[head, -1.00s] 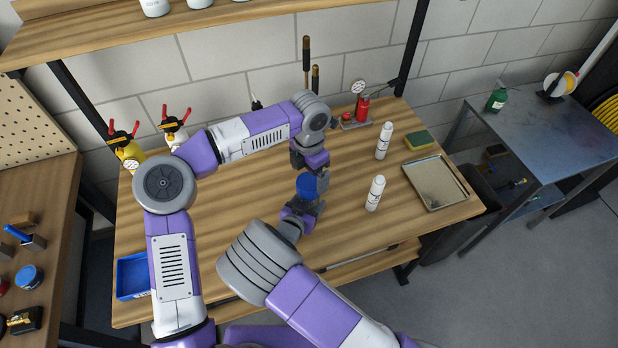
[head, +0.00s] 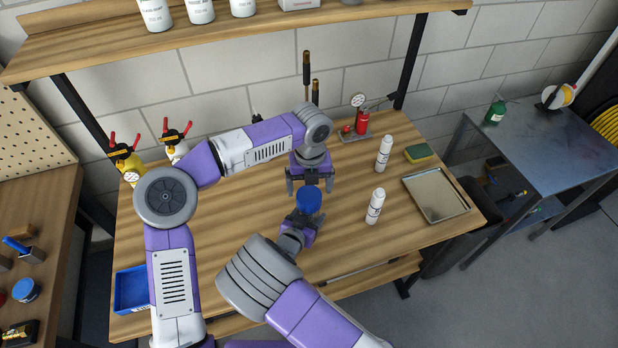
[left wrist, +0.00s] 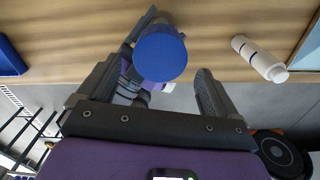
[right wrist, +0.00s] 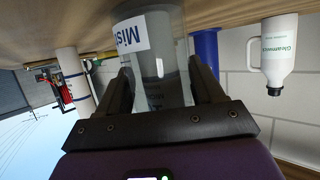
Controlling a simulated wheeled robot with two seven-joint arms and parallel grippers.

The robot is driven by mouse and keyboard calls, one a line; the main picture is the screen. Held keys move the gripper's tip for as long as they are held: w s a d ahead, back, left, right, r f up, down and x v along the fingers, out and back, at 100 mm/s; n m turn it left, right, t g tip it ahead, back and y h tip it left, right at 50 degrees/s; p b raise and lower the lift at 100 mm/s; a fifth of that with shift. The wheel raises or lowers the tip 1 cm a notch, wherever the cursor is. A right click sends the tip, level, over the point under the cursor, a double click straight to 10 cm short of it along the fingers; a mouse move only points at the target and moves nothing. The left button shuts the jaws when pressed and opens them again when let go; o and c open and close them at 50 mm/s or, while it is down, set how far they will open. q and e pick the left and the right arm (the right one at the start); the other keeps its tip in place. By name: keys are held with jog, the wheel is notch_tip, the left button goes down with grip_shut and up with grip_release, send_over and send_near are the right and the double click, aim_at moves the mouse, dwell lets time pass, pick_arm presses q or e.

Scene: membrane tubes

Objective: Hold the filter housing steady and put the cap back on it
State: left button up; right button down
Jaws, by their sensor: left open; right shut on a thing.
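The filter housing (right wrist: 155,75) is a clear cylinder with a pale insert and a white label, seen upside down in the right wrist view. My right gripper (head: 306,213) is shut on it and holds it upright above the bench. The blue cap (head: 309,199) is on top of the housing; I cannot tell how fully it is seated. The cap also shows as a blue disc in the left wrist view (left wrist: 160,56). My left gripper (head: 310,187) is open and empty just behind the cap, its fingers apart and off the cap.
Two white bottles (head: 376,206) stand right of the grippers, with a metal tray (head: 436,190) and sponge (head: 418,152) beyond. A blue bin (head: 132,289) is at the bench's left. A white bottle (right wrist: 272,52) and a blue object (right wrist: 205,50) show in the right wrist view.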

pick_arm(q)
jog(key=n, duration=0.6)
jog(key=shift+r, duration=0.2)
jog(key=n, duration=0.3)
jog(key=shift+r+n, duration=0.1)
jog(key=shift+n, duration=0.2)
jog(key=n, duration=0.5)
jog(key=shift+r+n, duration=0.15)
jog(key=shift+n, duration=0.15)
jog(key=n, duration=0.4)
jog(key=shift+r, duration=0.1)
jog(key=n, duration=0.5)
jog(key=shift+r+n, duration=0.2)
jog(key=shift+n, duration=0.1)
jog(key=n, duration=0.3)
jog(key=shift+r+n, duration=0.15)
jog(key=shift+n, duration=0.25)
jog(key=n, duration=0.5)
jog(key=shift+r+n, duration=0.2)
jog(key=shift+n, duration=0.1)
jog(key=n, duration=0.4)
jog(key=shift+w+r, duration=0.1)
jog(key=shift+r, duration=0.1)
